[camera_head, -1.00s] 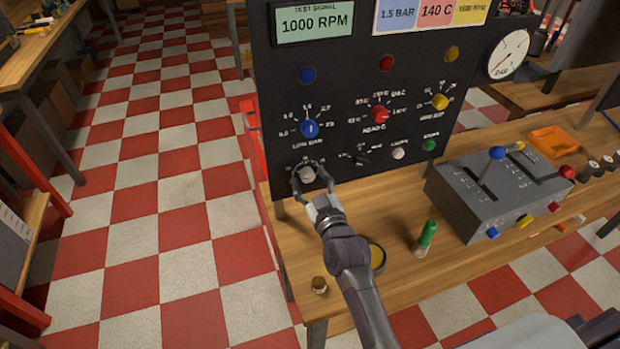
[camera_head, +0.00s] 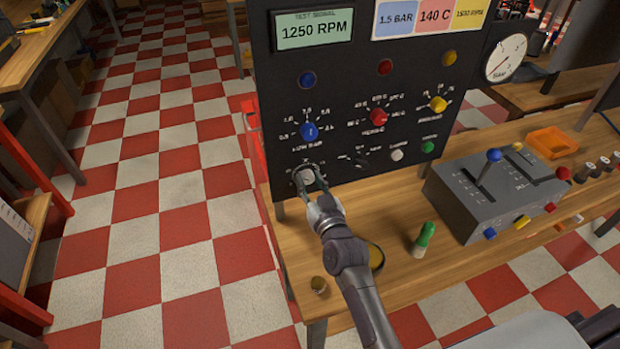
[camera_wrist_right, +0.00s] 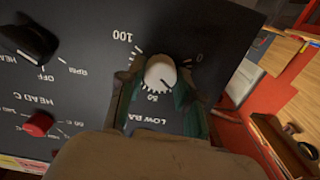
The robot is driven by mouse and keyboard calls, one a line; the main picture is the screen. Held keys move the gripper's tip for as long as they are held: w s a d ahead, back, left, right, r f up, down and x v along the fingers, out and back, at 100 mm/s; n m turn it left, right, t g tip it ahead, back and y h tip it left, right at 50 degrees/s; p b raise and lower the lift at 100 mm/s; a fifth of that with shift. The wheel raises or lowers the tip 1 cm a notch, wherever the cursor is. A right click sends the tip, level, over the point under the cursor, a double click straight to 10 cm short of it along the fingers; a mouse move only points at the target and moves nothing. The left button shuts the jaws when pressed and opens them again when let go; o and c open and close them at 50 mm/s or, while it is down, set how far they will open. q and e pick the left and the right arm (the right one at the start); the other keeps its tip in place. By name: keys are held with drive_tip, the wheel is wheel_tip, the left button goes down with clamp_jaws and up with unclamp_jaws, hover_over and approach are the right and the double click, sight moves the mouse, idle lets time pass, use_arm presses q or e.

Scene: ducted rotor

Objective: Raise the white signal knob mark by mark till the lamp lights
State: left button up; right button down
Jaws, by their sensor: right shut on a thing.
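The white signal knob (camera_head: 303,177) is at the lower left of the dark upright panel (camera_head: 350,105). My right gripper (camera_head: 308,176) is shut on it, one finger on each side. The right wrist view also shows the white knob (camera_wrist_right: 160,72) between the fingers, with a scale around it marked 0, 50 and 100. The test signal display (camera_head: 314,30) reads 1250 RPM. A blue lamp (camera_head: 307,80), a red lamp (camera_head: 385,67) and a yellow lamp (camera_head: 449,58) sit in a row above the knobs; all three look dull. My left gripper is out of view.
Close by on the panel are a blue knob (camera_head: 309,131), a red knob (camera_head: 378,117) and a yellow knob (camera_head: 438,104). A grey lever box (camera_head: 480,205), a green-topped tool (camera_head: 423,240) and an orange tray (camera_head: 552,142) are on the wooden bench. A round gauge (camera_head: 505,58) is at right.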

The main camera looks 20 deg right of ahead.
drive_tip(key=shift+m, duration=0.5)
drive_tip(key=c, duration=0.8)
unclamp_jaws()
drive_tip(key=shift+o, duration=0.2)
drive_tip(key=s, duration=1.2)
drive_tip(key=shift+d, duration=0.2)
